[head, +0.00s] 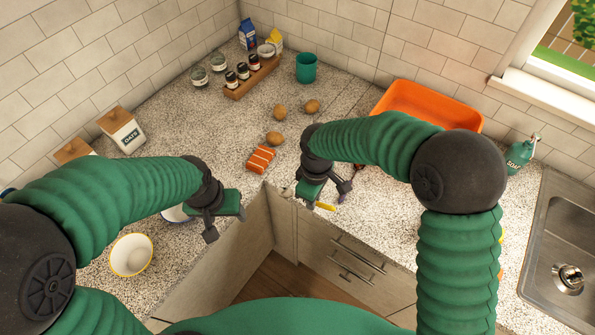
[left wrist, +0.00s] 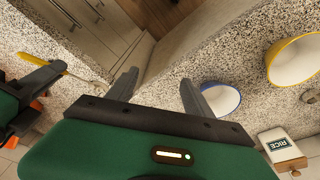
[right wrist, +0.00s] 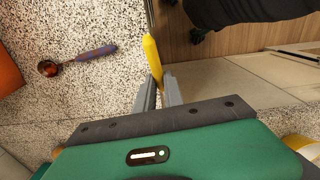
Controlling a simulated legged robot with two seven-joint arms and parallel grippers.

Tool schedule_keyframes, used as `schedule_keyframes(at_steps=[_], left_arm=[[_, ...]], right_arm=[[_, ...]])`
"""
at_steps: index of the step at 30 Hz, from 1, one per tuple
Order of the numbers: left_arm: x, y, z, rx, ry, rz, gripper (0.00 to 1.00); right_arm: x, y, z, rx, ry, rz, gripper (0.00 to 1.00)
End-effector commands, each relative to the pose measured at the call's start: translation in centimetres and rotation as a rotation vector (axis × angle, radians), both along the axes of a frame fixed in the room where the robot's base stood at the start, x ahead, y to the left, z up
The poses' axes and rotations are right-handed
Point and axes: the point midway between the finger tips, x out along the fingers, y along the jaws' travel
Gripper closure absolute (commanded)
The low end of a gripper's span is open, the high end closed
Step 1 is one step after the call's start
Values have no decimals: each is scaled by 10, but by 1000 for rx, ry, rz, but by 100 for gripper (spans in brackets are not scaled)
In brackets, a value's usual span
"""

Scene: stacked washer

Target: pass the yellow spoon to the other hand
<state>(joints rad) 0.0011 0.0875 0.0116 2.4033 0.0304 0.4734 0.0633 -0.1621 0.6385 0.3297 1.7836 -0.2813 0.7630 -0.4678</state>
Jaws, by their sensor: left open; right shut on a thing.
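The yellow spoon (head: 326,206) is held by my right gripper (head: 331,192) over the front edge of the counter near the inner corner. In the right wrist view its yellow handle (right wrist: 151,52) sticks out past the shut fingers (right wrist: 160,92); the rest is hidden. The left wrist view also shows the yellow spoon (left wrist: 44,61) at the left, in the right gripper's jaws. My left gripper (head: 227,222) is open and empty, left of the spoon and apart from it. Its two spread fingers show in the left wrist view (left wrist: 156,84).
A yellow-rimmed bowl (head: 131,255) and a blue bowl (head: 175,214) stand on the left counter. An orange tray (head: 427,103) and the sink (head: 568,245) are at the right.

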Motion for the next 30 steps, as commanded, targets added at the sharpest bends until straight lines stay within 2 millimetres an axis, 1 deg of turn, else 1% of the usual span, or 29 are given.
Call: schedule_keyframes(at_steps=[1, 6, 9, 13, 15, 18, 23, 26, 30], left_arm=[[19, -5, 3, -18, 28, 35, 40], [81, -31, 13, -104, 168, 191, 40], [112, -50, 20, -156, 256, 274, 40], [141, -73, 28, -218, 370, 362, 40], [151, -82, 32, -243, 421, 394, 40], [159, -91, 36, -266, 474, 427, 40], [163, -97, 37, -279, 509, 444, 40], [159, -100, 27, -279, 513, 444, 40], [151, -110, -1, -277, 514, 444, 40]], right_arm=[[0, 0, 0, 0, 0, -1, 100], [1, 0, 0, 0, 1, -3, 100], [0, 0, 0, 0, 1, -4, 100], [0, 0, 0, 1, 0, -4, 100], [-1, 0, 1, 0, -1, -4, 100], [-1, 0, 1, 0, -1, -4, 100], [-1, 0, 1, 0, -1, -4, 100], [-1, 0, 1, 0, -1, -4, 100], [-1, 0, 1, 1, 0, -5, 100]])
